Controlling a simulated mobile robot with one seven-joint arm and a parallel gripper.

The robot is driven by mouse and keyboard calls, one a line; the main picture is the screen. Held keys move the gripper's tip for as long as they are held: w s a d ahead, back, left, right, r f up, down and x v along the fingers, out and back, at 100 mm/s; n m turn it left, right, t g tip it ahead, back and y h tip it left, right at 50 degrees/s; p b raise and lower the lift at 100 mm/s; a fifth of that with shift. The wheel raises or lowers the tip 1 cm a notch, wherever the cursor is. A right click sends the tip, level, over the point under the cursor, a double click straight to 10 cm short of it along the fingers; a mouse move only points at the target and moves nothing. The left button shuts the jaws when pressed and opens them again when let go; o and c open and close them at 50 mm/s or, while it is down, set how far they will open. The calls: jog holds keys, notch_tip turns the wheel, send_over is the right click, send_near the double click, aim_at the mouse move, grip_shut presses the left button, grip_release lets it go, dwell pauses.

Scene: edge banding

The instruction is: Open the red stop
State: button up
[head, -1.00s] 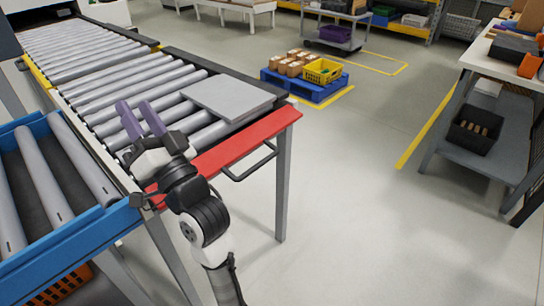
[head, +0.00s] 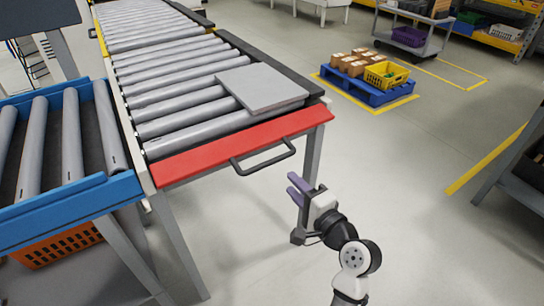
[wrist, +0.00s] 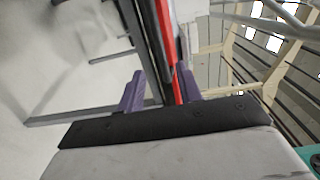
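The red stop (head: 240,145) is a long flat bar across the near end of the roller conveyor. A dark loop handle (head: 265,168) sticks out from its front side. A grey panel (head: 262,90) lies on the rollers behind it. My gripper (head: 291,184) is below and right of the handle in the head view, with a visible gap from it. Its two purple fingers are apart and nothing shows held between them. In the wrist view, the red stop (wrist: 164,30) shows as a narrow strip beyond the open fingers.
A blue-framed roller section (head: 85,205) adjoins on the left, with an orange crate (head: 58,245) beneath. A conveyor leg (head: 310,160) stands behind my gripper. A blue pallet (head: 368,90) with boxes is farther back. The floor on the right is largely clear.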

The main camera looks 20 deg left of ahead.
aim_at(272, 163)
jog(key=p+x, duration=0.2)
jog(key=x, duration=0.9)
jog(key=shift+a+r, duration=0.1)
jog(key=shift+a, duration=0.15)
jog(key=shift+w+a, duration=0.5)
jog(key=shift+a, duration=0.05)
jog(key=shift+c, duration=0.2)
grip_shut()
